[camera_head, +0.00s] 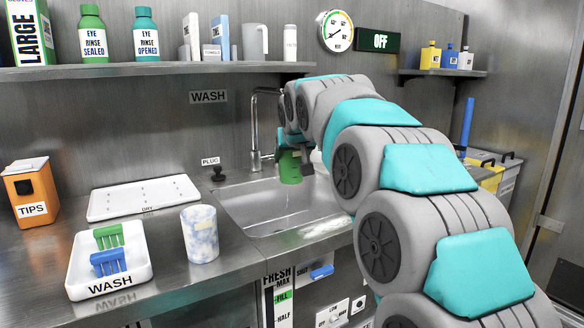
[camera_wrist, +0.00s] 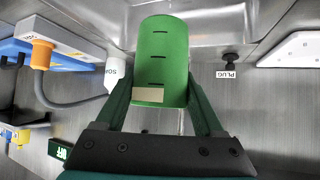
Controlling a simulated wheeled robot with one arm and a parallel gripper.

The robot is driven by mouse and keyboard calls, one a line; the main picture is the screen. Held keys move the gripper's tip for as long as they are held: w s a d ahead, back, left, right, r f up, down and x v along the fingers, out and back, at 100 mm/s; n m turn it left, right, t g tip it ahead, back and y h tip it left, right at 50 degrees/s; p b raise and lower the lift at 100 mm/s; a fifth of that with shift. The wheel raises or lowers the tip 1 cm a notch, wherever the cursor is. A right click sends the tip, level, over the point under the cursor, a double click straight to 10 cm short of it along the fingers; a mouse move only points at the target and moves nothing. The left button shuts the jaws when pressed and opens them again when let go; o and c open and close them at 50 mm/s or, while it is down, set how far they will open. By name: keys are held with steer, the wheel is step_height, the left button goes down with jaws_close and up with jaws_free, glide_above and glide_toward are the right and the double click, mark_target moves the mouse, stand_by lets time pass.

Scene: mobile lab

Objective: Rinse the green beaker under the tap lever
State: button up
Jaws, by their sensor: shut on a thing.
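The green beaker (camera_head: 290,167) is over the sink (camera_head: 275,214) in the head view, just below the end of my arm. In the wrist view the beaker (camera_wrist: 163,62) fills the middle, with a pale label near my fingers. My gripper (camera_wrist: 162,100) is shut on it, one finger on each side. The tap (camera_head: 255,130) rises behind the sink, its spout arching toward my arm, which hides the spout's end. I cannot make out the tap lever clearly or any running water.
A black plug (camera_head: 218,173) stands behind the sink. A white drying tray (camera_head: 143,197), a WASH tray (camera_head: 110,272) with green and blue racks, and a marbled cup (camera_head: 200,234) are on the counter at left. A soap bottle (camera_wrist: 114,75) stands close to the beaker.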

steer(key=shift+s+b, duration=0.95)
steer(key=shift+s, duration=1.65)
steer(key=shift+r, duration=0.1)
glide_toward(288, 166)
steer(key=shift+w+a, duration=0.25)
steer(key=shift+a, duration=0.3)
steer(key=shift+s, duration=0.1)
